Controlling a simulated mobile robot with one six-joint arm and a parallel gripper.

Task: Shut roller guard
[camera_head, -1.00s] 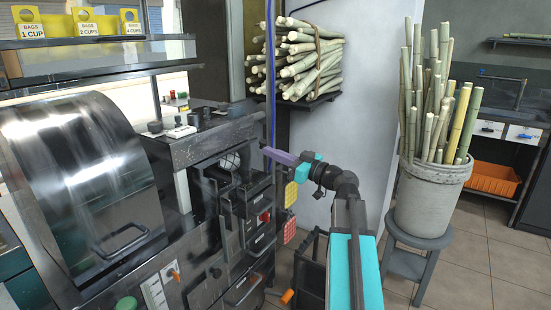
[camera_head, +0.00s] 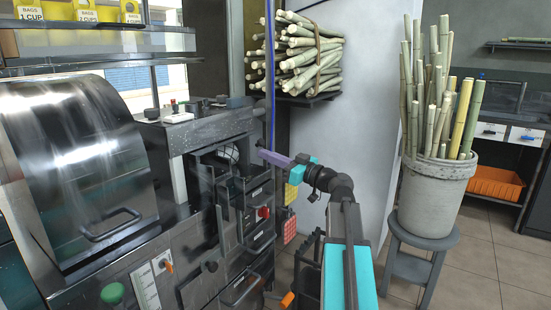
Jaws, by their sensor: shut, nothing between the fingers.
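The sugarcane press (camera_head: 205,133) stands at left centre, with a dark opening below its top block and a roller (camera_head: 228,153) partly visible inside. A dark upright frame (camera_head: 221,218) stands out from the front of this opening; it looks like the roller guard, standing open, but I cannot tell for sure. My gripper (camera_head: 262,153) has purple fingers, is shut and empty, and points left at the right side of the press opening. It is to the right of the frame and above it. Whether it touches the press cannot be told.
A large curved metal hood (camera_head: 75,160) with a handle fills the left. A cane bundle (camera_head: 305,55) lies on a wall shelf. A grey bucket of canes (camera_head: 436,195) stands on a stool (camera_head: 410,245) at right. Yellow and red pads (camera_head: 290,210) hang beside the press.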

